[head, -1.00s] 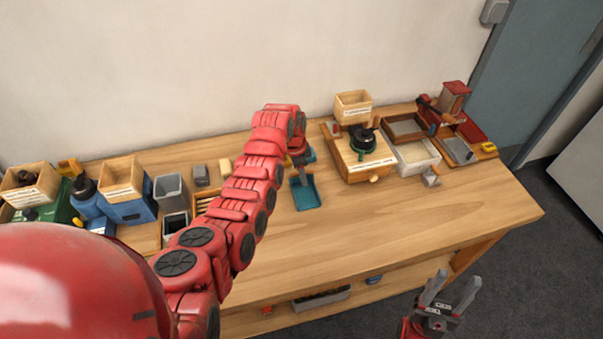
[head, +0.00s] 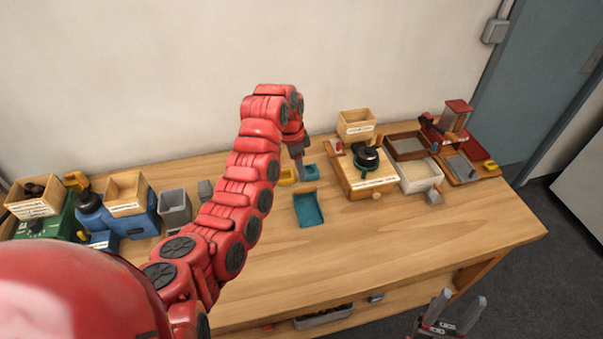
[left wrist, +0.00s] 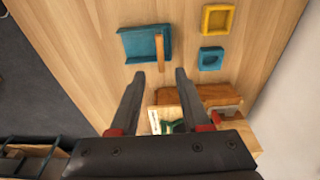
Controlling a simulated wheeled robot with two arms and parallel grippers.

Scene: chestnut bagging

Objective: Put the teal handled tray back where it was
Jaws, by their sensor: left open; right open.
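The teal handled tray (head: 309,210) lies flat on the wooden table, near the middle, with its wooden handle on its far side. In the left wrist view the tray (left wrist: 136,44) and its wooden handle (left wrist: 160,52) lie beyond my fingertips, with nothing between the fingers. My left gripper (head: 299,162) is open and empty, raised above the table behind the tray; it also shows in the left wrist view (left wrist: 160,78). My right gripper (head: 455,305) is open and empty, in front of the table's front edge at the lower right.
A yellow square piece (head: 288,177) and a small teal square piece (head: 311,173) lie behind the tray. A wooden box with a black and green top (head: 366,172) stands right of it. Grey bins (head: 174,208) stand at left. The table front is clear.

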